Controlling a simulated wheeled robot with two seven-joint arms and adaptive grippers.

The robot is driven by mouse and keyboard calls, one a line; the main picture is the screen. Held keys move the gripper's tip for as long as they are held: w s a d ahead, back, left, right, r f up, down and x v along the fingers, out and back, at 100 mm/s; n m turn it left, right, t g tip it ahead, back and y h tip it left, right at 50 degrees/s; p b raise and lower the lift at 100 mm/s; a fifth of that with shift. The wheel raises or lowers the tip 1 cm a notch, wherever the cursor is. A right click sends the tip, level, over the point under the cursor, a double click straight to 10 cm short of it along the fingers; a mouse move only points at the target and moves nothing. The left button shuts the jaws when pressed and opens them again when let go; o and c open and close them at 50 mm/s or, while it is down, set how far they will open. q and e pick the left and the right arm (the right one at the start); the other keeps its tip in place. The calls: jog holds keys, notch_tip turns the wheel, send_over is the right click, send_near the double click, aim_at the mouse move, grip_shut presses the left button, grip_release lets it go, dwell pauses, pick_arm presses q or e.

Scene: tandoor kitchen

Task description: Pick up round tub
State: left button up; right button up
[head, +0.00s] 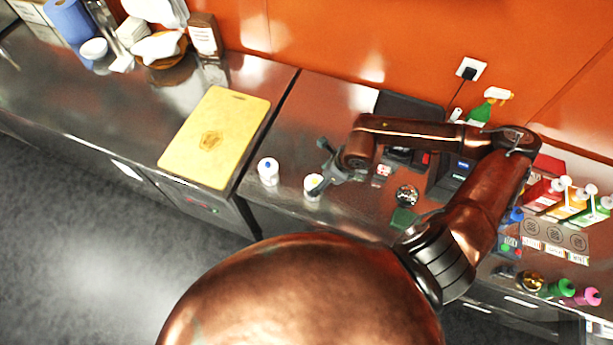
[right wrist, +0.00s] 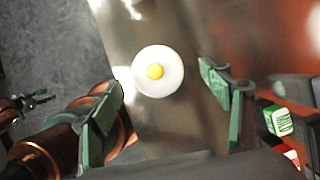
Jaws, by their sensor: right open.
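A small white round tub with a yellow spot on its lid (head: 313,186) stands on the steel counter in the head view. In the right wrist view the tub (right wrist: 170,86) lies in the gap between the fingers, seen from above, and nothing grips it. My right gripper (head: 319,166) is open, with one finger close to the tub in the head view. Its green-grey fingers (right wrist: 162,82) are spread in the wrist view. I cannot tell how high they are above the counter. My left gripper (right wrist: 40,99) seems to show small at the left edge of the wrist view; its jaws are unclear.
A similar white tub with a blue spot (head: 268,171) stands to the left, near a yellow cutting board (head: 216,138). A round metal-and-glass item (head: 406,195) and a green block (head: 402,218) are right of the gripper. Bottles and boxes crowd the far right.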

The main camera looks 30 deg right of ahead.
aim_at(317, 184)
jog(key=shift+s+a+f+p, duration=0.3)
jog(key=shift+s+f+p, duration=0.1)
jog(key=shift+s+f, duration=0.45)
jog(key=f, duration=0.1)
jog(key=w+f, duration=0.2)
jog(key=shift+w+a+p, duration=0.2)
jog(key=shift+a+p, duration=0.05)
jog(key=shift+p, duration=0.1)
jog(key=shift+w+f, duration=0.55)
jog(key=shift+f, duration=0.3)
jog(key=shift+s+r, duration=0.2)
jog(key=shift+s, duration=0.35)
jog(key=shift+w+a+f, duration=0.1)
jog(key=shift+w+f, duration=0.05)
jog(key=shift+w, duration=0.2)
jog(key=c, duration=0.4)
jog(key=shift+s, duration=0.2)
jog(key=c, duration=0.6)
pick_arm(q)
jog(key=shift+s+r, duration=0.4)
jog(key=shift+s, duration=0.25)
jog(key=shift+s+r, duration=0.4)
jog(key=shift+s, duration=0.2)
pick_arm(e)
jog(key=shift+w, duration=0.1)
jog(key=c, duration=0.5)
